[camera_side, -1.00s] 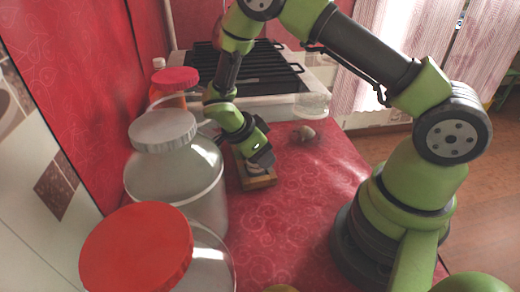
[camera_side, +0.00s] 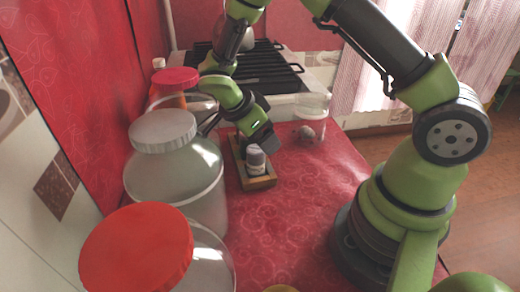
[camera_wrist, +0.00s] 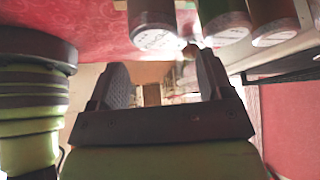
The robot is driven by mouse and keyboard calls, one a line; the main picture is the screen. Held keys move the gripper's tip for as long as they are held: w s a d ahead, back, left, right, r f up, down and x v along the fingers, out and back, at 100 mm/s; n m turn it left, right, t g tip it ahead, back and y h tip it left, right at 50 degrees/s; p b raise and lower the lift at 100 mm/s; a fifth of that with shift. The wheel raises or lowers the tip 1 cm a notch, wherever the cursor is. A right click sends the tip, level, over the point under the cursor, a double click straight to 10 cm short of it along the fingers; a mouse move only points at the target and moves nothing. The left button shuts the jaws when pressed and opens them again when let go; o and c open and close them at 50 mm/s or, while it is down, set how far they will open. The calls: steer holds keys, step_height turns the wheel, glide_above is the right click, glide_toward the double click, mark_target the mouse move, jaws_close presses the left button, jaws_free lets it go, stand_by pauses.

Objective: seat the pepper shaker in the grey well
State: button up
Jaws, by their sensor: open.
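The grey pepper shaker (camera_side: 256,161) stands upright at the near end of a small wooden holder (camera_side: 259,184) in the side view. Its base is inside the holder's outline; the well under it is hidden, so I cannot tell its colour or how deep the shaker sits. My gripper (camera_side: 263,143) is just above and beyond the shaker, apart from its body as far as I can see. In the wrist view my gripper (camera_wrist: 161,84) has its two fingers spread wide, with nothing held between them.
Large jars with a red lid (camera_side: 137,252), a white lid (camera_side: 162,130) and another red lid (camera_side: 176,77) line the left side. A stove (camera_side: 270,72) is behind. A clear vessel (camera_side: 313,103) and a small roundish item (camera_side: 306,132) stand right. The red cloth (camera_side: 305,195) is clear in front.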

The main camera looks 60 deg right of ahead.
step_height(320, 180, up, 4)
steer(key=shift+r, duration=0.25)
steer(key=shift+d, duration=0.2)
steer(key=s+a+r+n+t+y, duration=0.3)
steer(key=s+r+n+t, duration=0.2)
steer(key=s+r+n, duration=0.2)
steer(key=s+a+r+n+t+y, duration=0.4)
steer(key=s+r+n, duration=0.3)
steer(key=r+n, duration=0.3)
steer(key=shift+s+r+n+t+y, duration=0.15)
steer(key=shift+s+n+t+y, duration=0.2)
steer(key=shift+n, duration=0.55)
